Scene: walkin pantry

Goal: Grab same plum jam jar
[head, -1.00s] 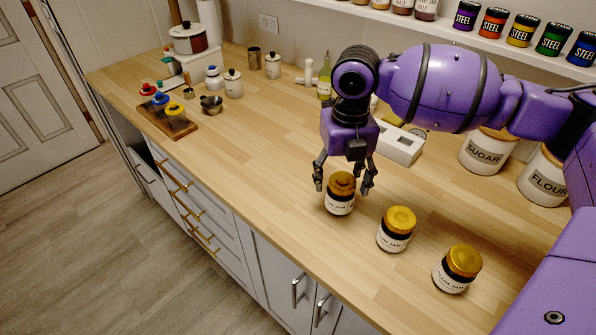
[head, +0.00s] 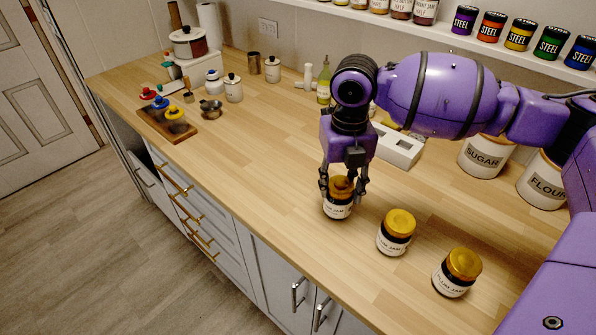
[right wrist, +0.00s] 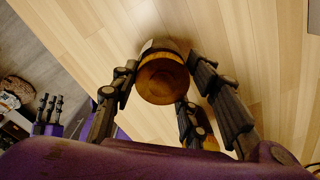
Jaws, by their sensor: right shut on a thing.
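Three plum jam jars with gold lids and white labels stand in a row on the wooden counter. My right gripper (head: 342,192) points down and is shut on the farthest-left jar (head: 338,210), its fingers on both sides of the lid. That jar looks upright and seems to rest on the counter. In the right wrist view its gold lid (right wrist: 162,80) shows between my fingers. The middle jar (head: 396,232) and the right jar (head: 457,272) stand apart from it. My left gripper (right wrist: 49,112) shows small at the left of the right wrist view; its opening is unclear.
The wooden counter (head: 270,150) is clear to the left of the held jar. Behind are a white box (head: 398,148), a sugar canister (head: 484,156) and a flour canister (head: 542,182). A wooden board (head: 165,125) with colourful-topped items lies at the far left.

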